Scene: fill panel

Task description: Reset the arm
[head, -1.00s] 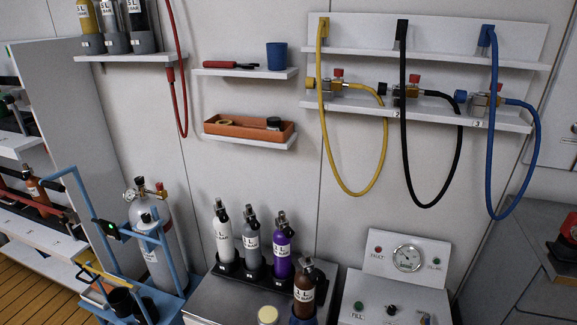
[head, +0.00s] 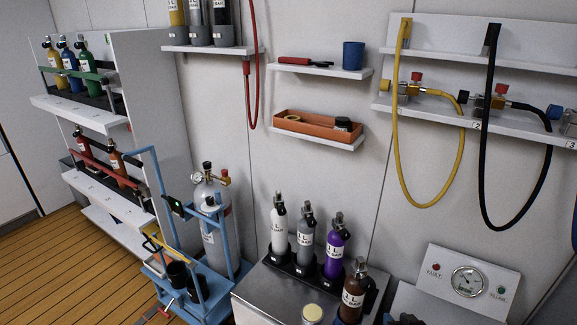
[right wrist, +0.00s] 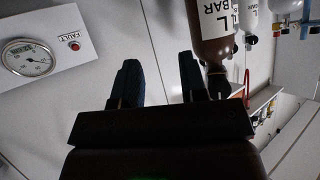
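My right gripper (right wrist: 156,68) shows in the right wrist view with its two dark fingers apart and nothing between them. A brown bottle (right wrist: 213,35) is beyond the right-hand finger, and I see no grip on it. In the head view only a small dark piece at the bottom edge (head: 408,319) appears to be this gripper, near the brown bottle (head: 353,290) and the gauge panel (head: 450,278). The rest of my right arm is out of the head view. My left gripper and arm are not in view.
White, grey and purple bottles (head: 336,250) stand in a black holder on the metal bench (head: 262,290). A blue cart (head: 244,268) with a grey cylinder (head: 203,225) is at left. Yellow and black hoses (head: 487,180) hang on the wall. Wooden floor (head: 60,270) is clear at left.

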